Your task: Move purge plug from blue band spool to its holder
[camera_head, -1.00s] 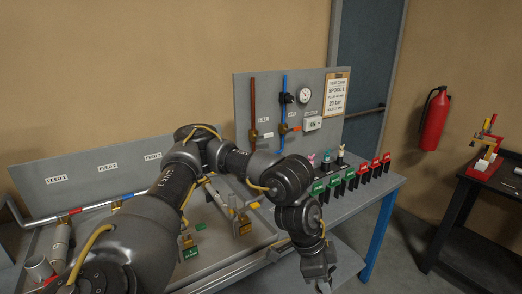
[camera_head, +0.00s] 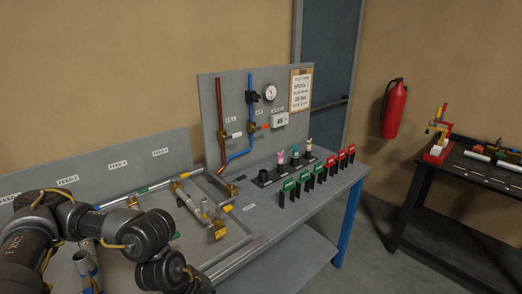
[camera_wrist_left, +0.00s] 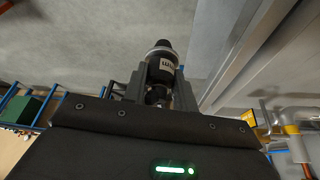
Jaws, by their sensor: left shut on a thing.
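In the left wrist view my left gripper (camera_wrist_left: 158,92) is shut on a black cylinder with a white label, which I take as the purge plug (camera_wrist_left: 163,63). Its far end points away from the jaws. In the head view my left arm comes in at the lower left, and its gripper is out of sight below the edge. A black holder (camera_head: 266,184) on the bench bears upright plugs with pink, teal and pale tops. Its leftmost socket looks empty. I cannot make out the blue band spool for certain. My right gripper is not in view.
Green and red tagged clips (camera_head: 304,180) stand in a row before the holder. A grey panel (camera_head: 209,110) with pipes and a gauge rises behind. Pipework (camera_head: 150,187) covers the bench's left part. A second table (camera_head: 468,166) stands right. Open floor lies between.

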